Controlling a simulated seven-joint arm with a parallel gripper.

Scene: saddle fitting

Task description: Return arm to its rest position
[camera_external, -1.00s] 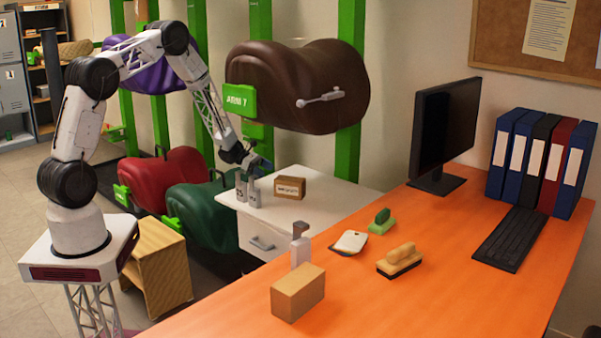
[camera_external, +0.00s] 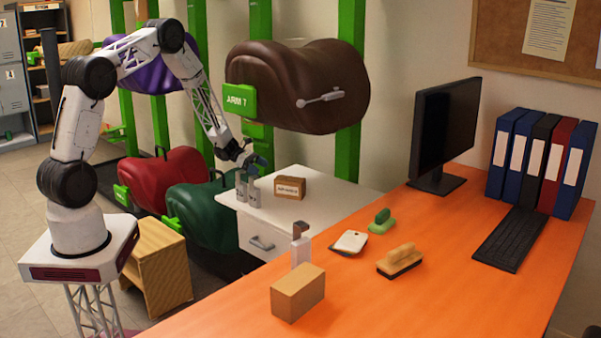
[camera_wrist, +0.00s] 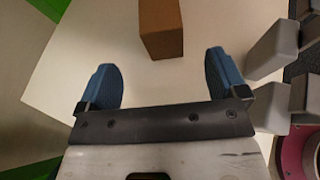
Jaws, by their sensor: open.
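A brown box (camera_wrist: 161,28) lies on the white top beyond the fingertips in that view. The same brown box (camera_external: 290,187) sits to the right of the cylinders in the outside view.
A brown saddle (camera_external: 300,85) hangs on green posts above the cabinet. A green saddle (camera_external: 205,212) and a red saddle (camera_external: 165,180) are lower left. The orange desk (camera_external: 440,270) holds a cardboard box (camera_external: 298,292), a bottle (camera_external: 300,248), brushes and a monitor (camera_external: 445,130).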

